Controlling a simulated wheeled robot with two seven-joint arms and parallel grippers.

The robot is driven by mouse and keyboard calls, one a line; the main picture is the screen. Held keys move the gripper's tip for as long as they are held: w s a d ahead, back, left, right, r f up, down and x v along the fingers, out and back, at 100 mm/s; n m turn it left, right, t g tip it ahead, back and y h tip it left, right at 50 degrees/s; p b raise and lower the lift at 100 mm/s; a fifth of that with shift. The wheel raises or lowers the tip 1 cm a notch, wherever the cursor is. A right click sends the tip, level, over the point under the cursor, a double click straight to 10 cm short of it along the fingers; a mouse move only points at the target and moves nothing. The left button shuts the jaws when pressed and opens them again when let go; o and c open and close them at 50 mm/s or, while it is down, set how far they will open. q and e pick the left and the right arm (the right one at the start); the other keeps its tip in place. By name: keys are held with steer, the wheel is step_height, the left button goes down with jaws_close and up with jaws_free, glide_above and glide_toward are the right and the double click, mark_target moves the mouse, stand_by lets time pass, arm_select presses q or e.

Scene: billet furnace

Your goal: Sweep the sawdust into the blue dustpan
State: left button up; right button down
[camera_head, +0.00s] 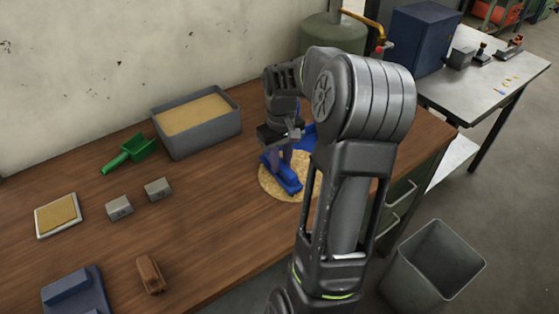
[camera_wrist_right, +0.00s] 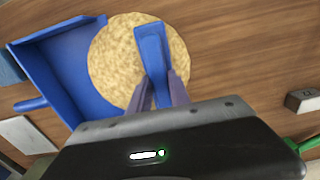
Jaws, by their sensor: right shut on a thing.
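The sawdust is a round, flat tan patch (camera_head: 268,184) on the wooden bench, and it also shows in the right wrist view (camera_wrist_right: 113,62). The blue dustpan (camera_head: 308,133) is behind it, partly hidden by my right arm. In the right wrist view the dustpan (camera_wrist_right: 72,68) is at the left, with its open side against the sawdust's edge. My right gripper (camera_head: 285,146) is shut on a blue brush (camera_head: 284,180), held over the sawdust. The brush (camera_wrist_right: 151,50) shows between the fingers in the right wrist view; I cannot tell whether it touches the bench.
A grey bin of tan material (camera_head: 168,146), a green scoop (camera_head: 133,152), small grey blocks (camera_head: 158,189), a framed tan tray (camera_head: 38,222) and a brown brush-like block (camera_head: 150,274) stand on the bench. A grey waste bin (camera_head: 432,266) is on the floor at right. The bench's front middle is clear.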

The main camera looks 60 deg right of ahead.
steer(key=shift+s+d, duration=0.3)
steer(key=shift+d, duration=0.35)
steer(key=shift+s+d, duration=0.25)
steer(key=shift+d, duration=0.35)
steer(key=shift+p, duration=0.3)
steer(key=shift+w+a+r+p, duration=0.15)
steer(key=shift+a+r+p, duration=0.15)
steer(key=shift+r+p, duration=0.55)
steer(key=shift+w+a+r+p, duration=0.15)
steer(key=shift+a+r+p, duration=0.35)
steer(key=shift+r, duration=0.7)
steer(key=shift+w+a+r+p, duration=0.15)
steer(key=shift+r+p, duration=0.65)
steer(key=shift+r, duration=0.2)
